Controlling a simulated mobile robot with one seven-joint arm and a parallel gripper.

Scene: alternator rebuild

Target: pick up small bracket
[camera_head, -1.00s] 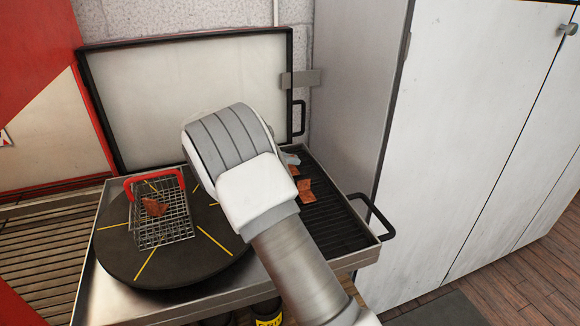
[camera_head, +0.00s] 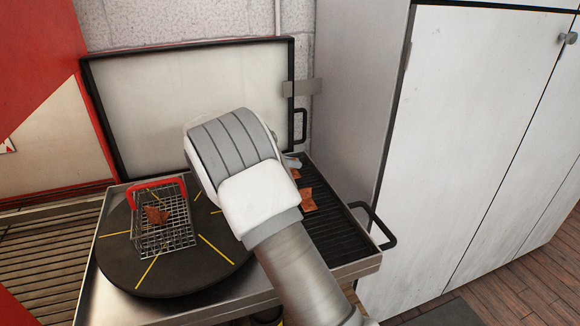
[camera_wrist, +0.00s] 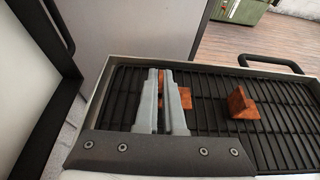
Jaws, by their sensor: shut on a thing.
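My gripper (camera_wrist: 172,100) is over the black slatted grate (camera_wrist: 285,115) in the wrist view, its grey fingers shut on a small rust-brown bracket (camera_wrist: 185,97). The fingers hide part of that bracket; I cannot tell whether it still touches the grate. Another brown bracket (camera_wrist: 242,103) sits on the grate to the right of the fingers. In the head view, brown brackets show on the grate at the front (camera_head: 307,199) and beside the fingertips (camera_head: 295,174). A further bracket (camera_head: 156,215) lies in the wire basket (camera_head: 178,240). My arm hides most of the gripper there.
The basket with a red handle (camera_head: 157,184) stands on a dark round turntable (camera_head: 215,265) with yellow lines. A raised lid (camera_head: 185,100) stands behind the grate. A white cabinet (camera_head: 460,130) is close on the right, and a black handle (camera_head: 375,222) juts from the tray's right end.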

